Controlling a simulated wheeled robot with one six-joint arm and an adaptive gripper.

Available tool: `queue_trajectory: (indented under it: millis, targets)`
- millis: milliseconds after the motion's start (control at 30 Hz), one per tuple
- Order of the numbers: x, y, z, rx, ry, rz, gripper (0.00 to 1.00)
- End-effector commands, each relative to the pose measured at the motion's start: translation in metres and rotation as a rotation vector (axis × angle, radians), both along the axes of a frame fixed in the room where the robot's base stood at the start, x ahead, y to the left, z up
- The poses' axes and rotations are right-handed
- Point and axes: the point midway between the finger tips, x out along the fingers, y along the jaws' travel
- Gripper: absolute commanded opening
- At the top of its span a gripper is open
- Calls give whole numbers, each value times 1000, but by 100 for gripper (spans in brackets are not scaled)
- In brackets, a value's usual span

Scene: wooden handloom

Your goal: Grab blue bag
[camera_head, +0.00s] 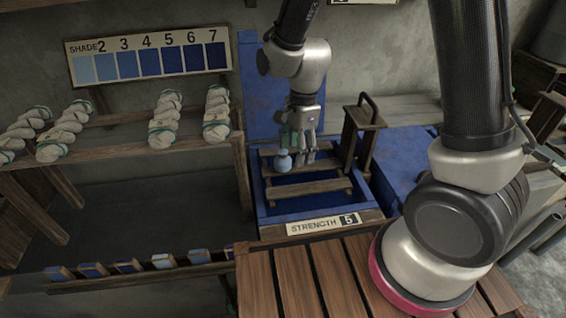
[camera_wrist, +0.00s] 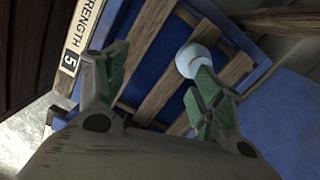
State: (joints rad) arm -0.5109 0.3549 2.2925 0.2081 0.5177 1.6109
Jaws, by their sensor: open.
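A small pale blue round object (camera_head: 283,163), perhaps the blue bag, is at the blue vat (camera_head: 264,213) with wooden slats. It also shows in the wrist view (camera_wrist: 193,60), right beside the tip of the right finger. I cannot tell whether they touch. My gripper (camera_head: 299,158) is over the vat, pointing down. In the wrist view my gripper (camera_wrist: 160,88) is open, its green-padded fingers apart with blue vat and wooden slats visible between them. The round object is not between the pads. Its lower part is partly hidden by the finger.
A "STRENGTH 5" sign (camera_head: 321,224) is on the vat's front. A wooden handle frame (camera_head: 360,135) stands right of my gripper. At left is a shelf (camera_head: 110,140) with several pale yarn bundles (camera_head: 164,118). Several blue-topped blocks (camera_head: 127,266) line a lower rail.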

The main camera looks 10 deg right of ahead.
Motion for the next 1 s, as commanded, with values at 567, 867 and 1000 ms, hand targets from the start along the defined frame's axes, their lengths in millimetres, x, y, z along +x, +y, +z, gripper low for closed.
queue_trajectory:
  millis: [567, 867, 1000]
  targets:
    - [33, 18, -19, 50, -38, -692, 68]
    - [43, 28, -61, 50, -38, -690, 68]
    - [43, 29, -70, 51, -39, -689, 68]
